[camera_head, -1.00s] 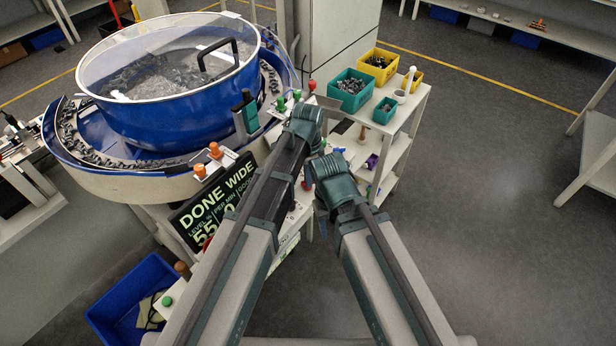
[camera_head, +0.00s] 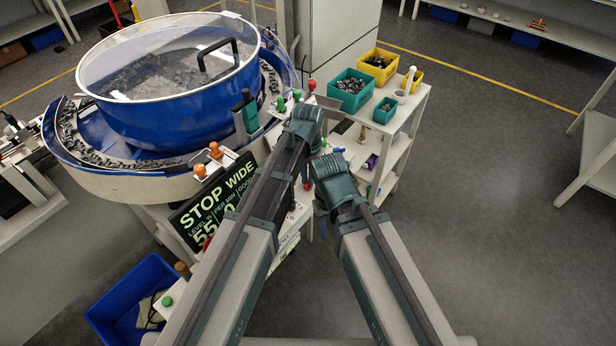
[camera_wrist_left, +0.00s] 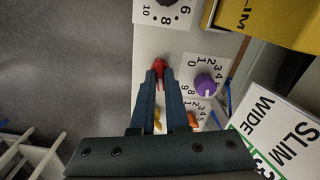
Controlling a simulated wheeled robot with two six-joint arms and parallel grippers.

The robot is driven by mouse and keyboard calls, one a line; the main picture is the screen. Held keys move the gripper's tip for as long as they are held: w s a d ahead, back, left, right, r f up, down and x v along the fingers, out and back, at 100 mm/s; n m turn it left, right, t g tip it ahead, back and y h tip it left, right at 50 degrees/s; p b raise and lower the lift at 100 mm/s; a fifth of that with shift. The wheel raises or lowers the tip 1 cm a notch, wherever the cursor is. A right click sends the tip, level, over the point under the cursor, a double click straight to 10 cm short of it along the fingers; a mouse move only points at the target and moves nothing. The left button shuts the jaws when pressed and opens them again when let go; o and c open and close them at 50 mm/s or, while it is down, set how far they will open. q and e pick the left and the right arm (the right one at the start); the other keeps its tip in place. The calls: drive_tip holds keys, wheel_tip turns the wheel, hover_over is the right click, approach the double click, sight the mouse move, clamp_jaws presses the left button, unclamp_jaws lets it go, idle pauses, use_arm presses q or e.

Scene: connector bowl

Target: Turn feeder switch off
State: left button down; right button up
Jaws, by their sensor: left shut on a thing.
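In the left wrist view the two dark fingers of my left gripper (camera_wrist_left: 160,80) are closed around a small red-tipped switch handle (camera_wrist_left: 159,64) on a pale panel. The red tip shows just beyond the fingertips; the base of the handle is hidden. A purple knob (camera_wrist_left: 204,84) on a numbered dial is just right of the fingers. In the head view my left arm covers the gripper and the switch. My right arm also shows there, but its gripper is hidden.
The blue bowl feeder (camera_head: 170,115) stands at the upper left. A black display (camera_head: 213,205) below it reads STOP WIDE. Teal bins (camera_head: 349,90) and yellow bins (camera_head: 377,66) stand on the shelf at right. A blue crate (camera_head: 128,290) is at lower left. Open floor lies to the right.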

use_arm(q)
drive_tip(key=n, duration=0.6)
drive_tip(key=shift+n, duration=0.3)
idle(0.4)
drive_tip(key=c, duration=0.9)
unclamp_jaws()
wheel_tip(320, 180, up, 14)
drive_tip(key=p, duration=1.4)
drive_tip(key=shift+f, duration=0.1)
